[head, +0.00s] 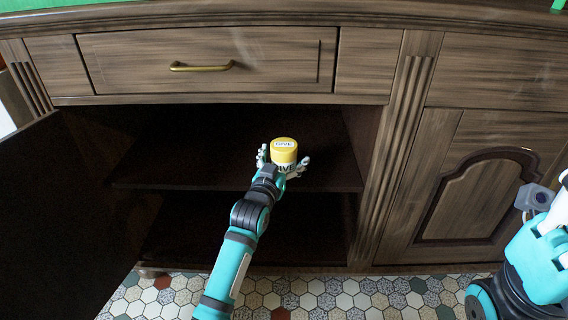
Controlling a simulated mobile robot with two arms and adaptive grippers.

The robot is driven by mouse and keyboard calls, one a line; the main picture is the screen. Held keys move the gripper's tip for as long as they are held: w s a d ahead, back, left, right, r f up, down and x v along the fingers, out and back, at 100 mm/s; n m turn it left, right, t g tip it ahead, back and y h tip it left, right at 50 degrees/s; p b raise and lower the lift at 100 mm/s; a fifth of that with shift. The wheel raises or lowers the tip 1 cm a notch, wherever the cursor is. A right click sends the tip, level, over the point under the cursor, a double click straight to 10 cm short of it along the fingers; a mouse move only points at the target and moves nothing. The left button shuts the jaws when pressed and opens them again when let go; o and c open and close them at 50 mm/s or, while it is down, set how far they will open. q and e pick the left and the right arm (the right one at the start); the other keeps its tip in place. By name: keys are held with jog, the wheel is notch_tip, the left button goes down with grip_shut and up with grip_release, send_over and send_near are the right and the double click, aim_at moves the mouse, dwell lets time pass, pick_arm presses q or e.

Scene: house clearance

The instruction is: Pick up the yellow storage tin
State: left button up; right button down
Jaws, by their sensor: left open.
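The yellow storage tin (284,147) stands upright on the middle shelf of the open cabinet, with a pale band and dark lettering below its yellow top. My left gripper (284,166) reaches into the cabinet from the front. Its open fingers lie to the left and right of the tin, around its lower part. The wrist hides part of the tin's base, and I cannot tell whether the fingers touch it. My right arm shows at the right edge, but I cannot make out its gripper's fingers.
The shelf (215,172) is otherwise bare and dark. The cabinet door (65,215) stands open at the left. A closed drawer (205,65) with a brass handle is above the opening. A closed arched door (480,195) is at the right. The floor has hexagonal tiles.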

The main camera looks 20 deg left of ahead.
pick_arm(q)
jog(key=c, duration=1.4)
jog(key=shift+r, duration=0.1)
jog(key=shift+c, duration=0.2)
jog(key=shift+r, duration=0.1)
